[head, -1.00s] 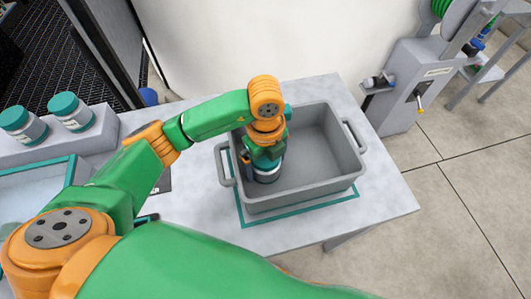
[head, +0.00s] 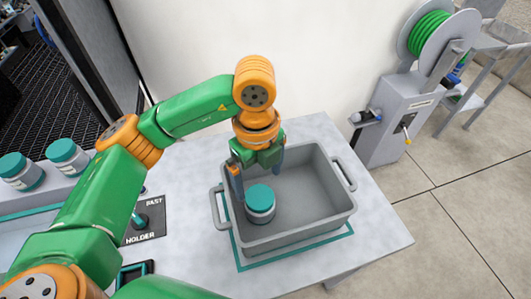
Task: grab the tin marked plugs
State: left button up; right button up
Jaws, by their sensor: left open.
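A tin with a teal lid (head: 260,200) stands upright inside the grey tote (head: 300,238), near its left end. Its label is too small to read. My left gripper (head: 257,177) is open and points down into the tote. Its fingers are just behind the tin's lid in the picture, one to the left and one to the right, and hold nothing. I cannot tell whether a finger touches the tin. Two similar teal-lidded tins, one (head: 20,171) and another (head: 68,156), stand on a grey ledge at the far left; their labels are unreadable too. My right gripper is not in view.
The tote stands on a light grey table (head: 372,225) inside a teal outline. A dark holder plate (head: 150,217) lies left of the tote. A machine with a green hose reel (head: 430,35) stands beyond the table. The tote's right half is empty.

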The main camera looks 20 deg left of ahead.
aim_at(32, 175)
jog(key=k, duration=1.5)
